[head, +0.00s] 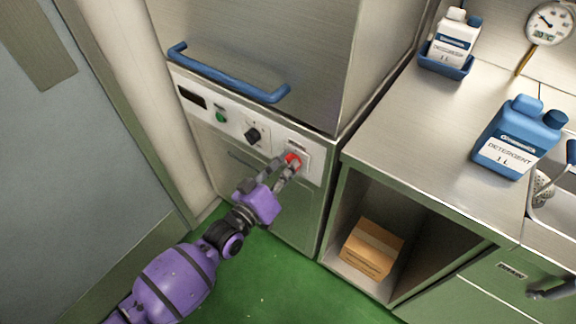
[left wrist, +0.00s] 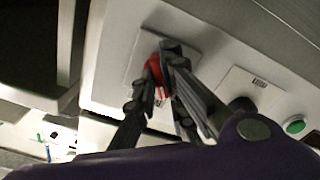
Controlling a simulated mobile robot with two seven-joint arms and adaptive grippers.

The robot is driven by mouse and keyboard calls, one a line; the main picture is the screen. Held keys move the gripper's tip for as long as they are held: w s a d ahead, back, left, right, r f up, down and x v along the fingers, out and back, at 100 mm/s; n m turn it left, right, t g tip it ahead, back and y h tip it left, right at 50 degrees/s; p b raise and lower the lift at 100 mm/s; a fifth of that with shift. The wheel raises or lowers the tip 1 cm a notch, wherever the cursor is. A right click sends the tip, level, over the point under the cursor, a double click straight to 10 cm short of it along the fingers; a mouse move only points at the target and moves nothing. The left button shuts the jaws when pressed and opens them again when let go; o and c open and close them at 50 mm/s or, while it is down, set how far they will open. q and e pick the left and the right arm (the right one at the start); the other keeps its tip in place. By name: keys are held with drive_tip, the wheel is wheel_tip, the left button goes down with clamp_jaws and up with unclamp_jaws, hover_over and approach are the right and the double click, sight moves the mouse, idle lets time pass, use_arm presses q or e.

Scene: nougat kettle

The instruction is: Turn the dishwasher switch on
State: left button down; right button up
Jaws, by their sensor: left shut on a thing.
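The dishwasher (head: 300,75) is a steel machine with a white control panel below its blue handle. The red switch (head: 292,159) sits at the right end of that panel on a pale plate. My left gripper (head: 287,166) is at the switch, its fingers shut on it. In the left wrist view the red switch (left wrist: 154,70) shows between the fingertips of my left gripper (left wrist: 163,68), partly hidden by them. The switch's exact turn angle cannot be told. My right gripper is in neither view.
The panel also has a black knob (head: 252,135), a green button (head: 221,116) and a dark display (head: 191,97). The blue handle (head: 228,76) juts out above. A steel counter (head: 400,130) with detergent bottles (head: 517,138) stands right, a cardboard box (head: 371,249) below it. Green floor (head: 250,285) is clear.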

use_arm(q)
drive_tip(key=shift+m+p, duration=0.6)
drive_tip(key=shift+m, duration=2.9)
drive_tip(key=c, duration=1.8)
unclamp_jaws()
drive_tip(key=shift+a, duration=0.1)
drive_tip(key=v, duration=1.2)
